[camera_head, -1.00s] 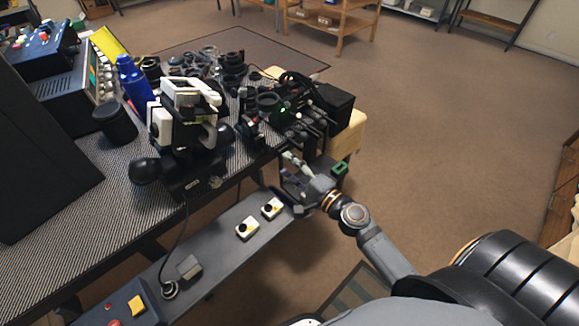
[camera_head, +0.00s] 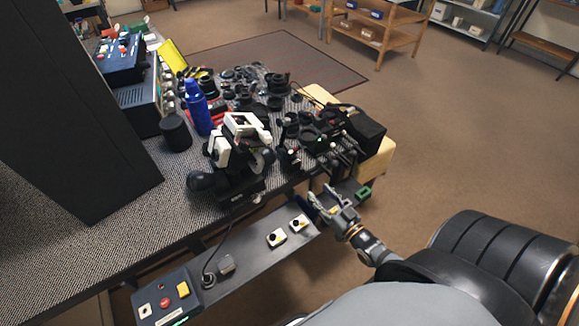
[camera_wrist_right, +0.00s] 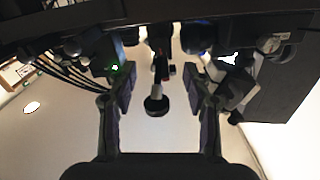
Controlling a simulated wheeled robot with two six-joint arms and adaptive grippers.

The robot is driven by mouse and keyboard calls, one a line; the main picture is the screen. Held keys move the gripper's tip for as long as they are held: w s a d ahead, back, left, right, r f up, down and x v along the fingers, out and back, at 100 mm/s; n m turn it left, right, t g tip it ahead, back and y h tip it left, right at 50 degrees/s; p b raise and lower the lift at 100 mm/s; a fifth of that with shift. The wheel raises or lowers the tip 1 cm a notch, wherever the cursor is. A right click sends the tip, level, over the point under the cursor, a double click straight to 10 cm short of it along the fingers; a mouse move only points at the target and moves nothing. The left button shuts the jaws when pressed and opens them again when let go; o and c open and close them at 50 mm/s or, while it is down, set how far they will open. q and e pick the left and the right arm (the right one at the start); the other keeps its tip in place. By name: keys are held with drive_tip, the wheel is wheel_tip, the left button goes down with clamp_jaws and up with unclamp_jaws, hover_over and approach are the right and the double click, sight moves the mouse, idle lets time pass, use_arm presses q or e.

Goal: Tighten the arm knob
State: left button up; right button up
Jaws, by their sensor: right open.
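My right gripper (camera_head: 335,197) is beside the front edge of the bench, just right of the control shelf. Its two fingers are apart and the gap between them is empty in the right wrist view (camera_wrist_right: 160,92). The black and white optical instrument (camera_head: 240,145) stands on the bench, left of the gripper, with a large black side knob (camera_head: 203,180). Which knob is the arm knob is unclear. My left gripper is not visible.
Several black lens parts (camera_head: 275,88) and a blue bottle (camera_head: 196,105) crowd the bench. A control shelf (camera_head: 246,252) with small switch boxes (camera_head: 277,238) runs below its front edge. A black box (camera_head: 366,135) stands at its right end.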

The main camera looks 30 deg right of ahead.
sight(304, 175)
drive_tip(key=w, duration=0.3)
drive_tip(key=w+b, duration=0.1)
drive_tip(key=w, duration=0.6)
drive_tip(key=shift+w+a+f+b, duration=0.1)
drive_tip(key=shift+w+a+b, duration=0.15)
drive_tip(key=shift+a+b, duration=0.1)
